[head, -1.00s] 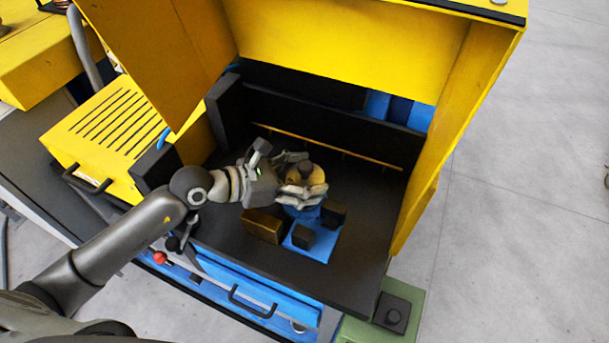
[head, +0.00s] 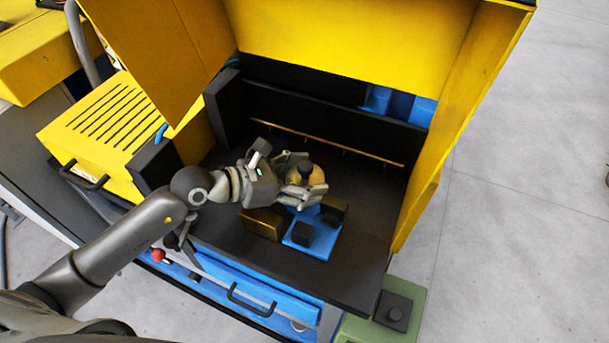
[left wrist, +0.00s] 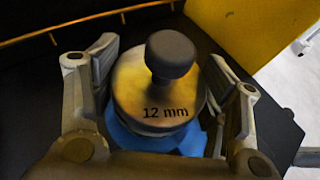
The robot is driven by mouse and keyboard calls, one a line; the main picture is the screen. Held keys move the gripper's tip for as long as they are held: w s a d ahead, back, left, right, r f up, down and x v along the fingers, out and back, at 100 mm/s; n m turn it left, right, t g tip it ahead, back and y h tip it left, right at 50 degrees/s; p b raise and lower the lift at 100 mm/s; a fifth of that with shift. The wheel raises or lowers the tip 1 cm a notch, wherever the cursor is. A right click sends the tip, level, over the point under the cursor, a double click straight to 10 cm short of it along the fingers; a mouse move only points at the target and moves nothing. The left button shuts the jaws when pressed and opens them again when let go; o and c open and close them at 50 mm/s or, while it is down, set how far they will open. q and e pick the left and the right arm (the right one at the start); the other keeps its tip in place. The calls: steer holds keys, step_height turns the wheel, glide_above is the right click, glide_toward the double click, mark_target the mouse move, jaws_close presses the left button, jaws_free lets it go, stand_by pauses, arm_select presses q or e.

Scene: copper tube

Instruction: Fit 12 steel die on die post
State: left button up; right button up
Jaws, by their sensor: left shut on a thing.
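The round die (head: 318,177) has a dull gold face marked "12 mm" in the left wrist view (left wrist: 135,95). A black knob (left wrist: 170,55) stands up from its middle. My left gripper (head: 303,174) is shut around the die, one finger on each side, also seen in the left wrist view (left wrist: 162,90). The die is above a blue base (head: 322,238) in the machine bay. Blue also shows just below the die in the left wrist view (left wrist: 158,140). Whether the die touches a post is hidden. My right gripper is not in view.
A brown-gold block (head: 264,223) and dark blocks (head: 303,233) stand close to the die. Yellow hood panels (head: 350,45) rise behind and at both sides. A thin yellow rail (head: 335,144) runs along the back. The dark bed (head: 370,225) is clear at right.

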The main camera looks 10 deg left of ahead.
arm_select(q)
steer(key=shift+f+b, duration=0.35)
steer(key=shift+f, duration=0.05)
steer(key=o, duration=1.8)
steer(key=shift+o, duration=0.2)
steer(key=shift+s+f, duration=0.1)
steer(key=shift+f, duration=0.1)
steer(key=v, duration=1.2)
steer(key=shift+r, duration=0.25)
steer(key=shift+d, duration=0.1)
